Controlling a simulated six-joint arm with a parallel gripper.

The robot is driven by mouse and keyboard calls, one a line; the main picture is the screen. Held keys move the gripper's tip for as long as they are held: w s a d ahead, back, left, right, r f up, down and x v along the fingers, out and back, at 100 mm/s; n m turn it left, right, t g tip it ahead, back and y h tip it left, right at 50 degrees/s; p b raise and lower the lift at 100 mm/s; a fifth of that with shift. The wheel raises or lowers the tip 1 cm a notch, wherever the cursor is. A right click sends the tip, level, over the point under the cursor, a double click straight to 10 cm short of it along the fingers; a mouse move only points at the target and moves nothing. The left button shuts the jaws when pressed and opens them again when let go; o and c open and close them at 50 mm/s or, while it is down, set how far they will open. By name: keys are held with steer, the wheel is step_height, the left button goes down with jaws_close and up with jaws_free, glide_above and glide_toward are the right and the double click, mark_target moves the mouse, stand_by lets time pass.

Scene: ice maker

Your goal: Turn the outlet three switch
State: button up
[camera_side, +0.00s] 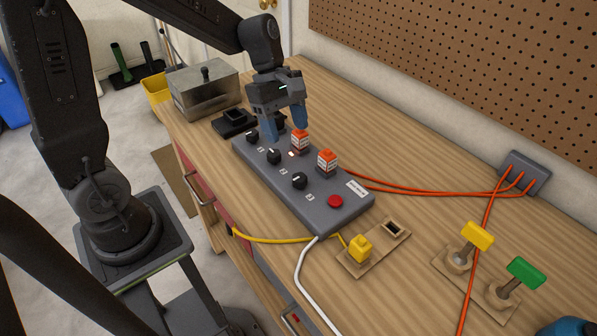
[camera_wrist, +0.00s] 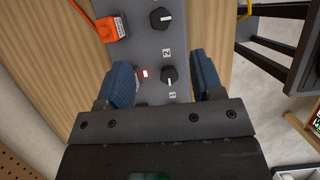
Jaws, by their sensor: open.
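A grey outlet box (camera_side: 317,208) lies on the wooden bench with a row of black knobs numbered 1 to 3. The outlet three switch (camera_side: 299,180) is the knob nearest the red button; it also shows near the top of the wrist view (camera_wrist: 161,18), its white mark lying sideways there. My gripper (camera_side: 285,128) is open and empty above the far end of the box. In the wrist view its blue fingers (camera_wrist: 157,85) stand either side of the box, level with knob 2 (camera_wrist: 169,75). Knob 1 is hidden in that view.
Orange plugs (camera_side: 327,160) stand along the wall side of the box, close to the knobs. A red button (camera_side: 335,201) is at the near end. A metal container (camera_side: 205,90) is behind, and a yellow plug (camera_side: 360,248) on a wooden board is in front.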

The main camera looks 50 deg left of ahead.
mark_target(299, 177)
steer(key=x, duration=1.1)
steer(key=shift+a, duration=0.1)
steer(key=shift+c, duration=0.2)
steer(key=c, duration=0.9)
